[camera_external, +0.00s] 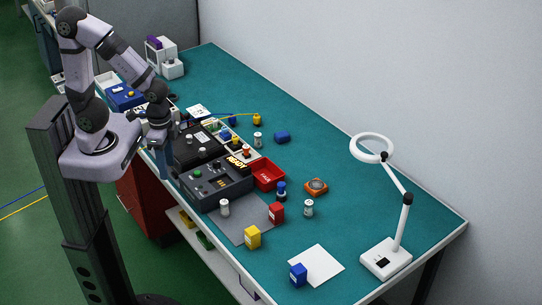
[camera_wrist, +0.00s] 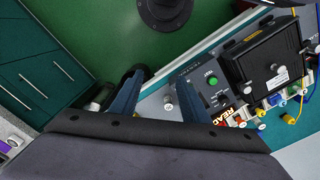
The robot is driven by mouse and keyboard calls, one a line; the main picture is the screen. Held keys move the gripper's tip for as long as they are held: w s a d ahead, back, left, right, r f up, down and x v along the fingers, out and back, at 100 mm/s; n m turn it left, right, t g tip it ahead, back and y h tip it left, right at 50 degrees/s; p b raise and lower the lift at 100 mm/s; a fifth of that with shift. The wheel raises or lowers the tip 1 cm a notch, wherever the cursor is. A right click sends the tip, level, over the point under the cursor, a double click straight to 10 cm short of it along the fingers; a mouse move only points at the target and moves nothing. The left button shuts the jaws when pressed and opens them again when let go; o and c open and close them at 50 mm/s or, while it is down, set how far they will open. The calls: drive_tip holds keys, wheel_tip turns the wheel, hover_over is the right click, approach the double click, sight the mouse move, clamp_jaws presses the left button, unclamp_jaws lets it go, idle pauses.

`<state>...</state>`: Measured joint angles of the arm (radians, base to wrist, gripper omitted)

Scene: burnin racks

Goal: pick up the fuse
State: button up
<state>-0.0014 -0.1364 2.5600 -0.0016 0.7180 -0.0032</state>
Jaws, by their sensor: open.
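Several small pale cylinders with grey ends look like fuses; I cannot tell which one the task means. One pale cylinder (camera_external: 224,206) stands upright on the grey mat in front of the dark test box. A small pale cylinder, likely the same one, shows between my fingers in the wrist view (camera_wrist: 168,103), apart from them. Others stand on the green bench top, one at the right (camera_external: 309,208) and one farther back (camera_external: 258,139). My gripper (camera_wrist: 160,80) is open and empty. In the external view it hangs near the bench's front edge, left of the test box.
The test box (camera_external: 215,187) has a green button and a lit READY display. A red FAIL bin (camera_external: 268,174) stands behind it. Red (camera_external: 276,213), yellow (camera_external: 252,237) and blue (camera_external: 298,275) blocks and a magnifier lamp (camera_external: 385,258) stand rightward. The back right bench is clear.

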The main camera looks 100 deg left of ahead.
drive_tip(key=w+a+f+t+b, duration=0.2)
drive_tip(key=w+f, duration=0.1)
drive_tip(key=w, duration=0.4)
drive_tip(key=w+a+f+t+y+b, duration=0.1)
drive_tip(key=w+a+f+b, duration=0.15)
drive_tip(key=w, duration=0.45)
drive_tip(key=w+a+f+t+b, duration=0.1)
drive_tip(key=w+f+t+b, duration=0.15)
drive_tip(key=w, duration=0.55)
drive_tip(key=t+b, duration=0.4)
approach(309, 207)
drive_tip(key=shift+n+g, duration=0.25)
drive_tip(key=shift+n, duration=0.15)
drive_tip(key=f, duration=0.1)
drive_tip(key=w+a+f, duration=0.1)
drive_tip(key=w+f, duration=0.1)
drive_tip(key=shift+w+a+f, duration=0.1)
drive_tip(key=shift+a, duration=0.3)
drive_tip(key=shift+p+x, duration=0.55)
drive_tip(key=shift+x, duration=0.45)
drive_tip(key=shift+p+x, duration=1.2)
drive_tip(key=shift+x, duration=1.35)
clamp_jaws()
